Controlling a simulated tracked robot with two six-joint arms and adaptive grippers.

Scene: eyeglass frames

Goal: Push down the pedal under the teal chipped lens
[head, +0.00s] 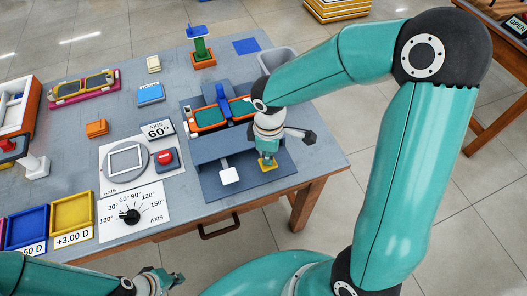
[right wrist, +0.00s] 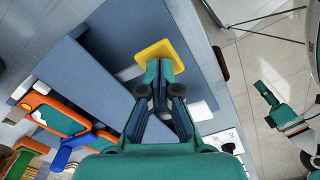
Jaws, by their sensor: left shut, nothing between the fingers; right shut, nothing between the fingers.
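The eyeglass frame holder stands on the blue fixture (head: 215,190) with two teal lenses, a left one (head: 210,116) in an orange rim and a right one (head: 240,108). I cannot make out a chip on either. Two pedals stick out at the fixture's front: a white pedal (head: 229,175) and a yellow pedal (head: 264,167). My right gripper (head: 267,158) is shut and empty, pointing down at the yellow pedal. In the right wrist view its fingertips (right wrist: 164,68) overlap the yellow pedal (right wrist: 160,49); contact is unclear. My left gripper (head: 172,281) is shut and empty, low in front of the table.
A dial card (head: 130,210), a red button (head: 166,157) and a framed lens stand (head: 126,161) lie left of the fixture. A yellow tray (head: 73,212) and a blue tray (head: 26,229) are farther left. A grey bin (head: 277,60) stands behind the fixture.

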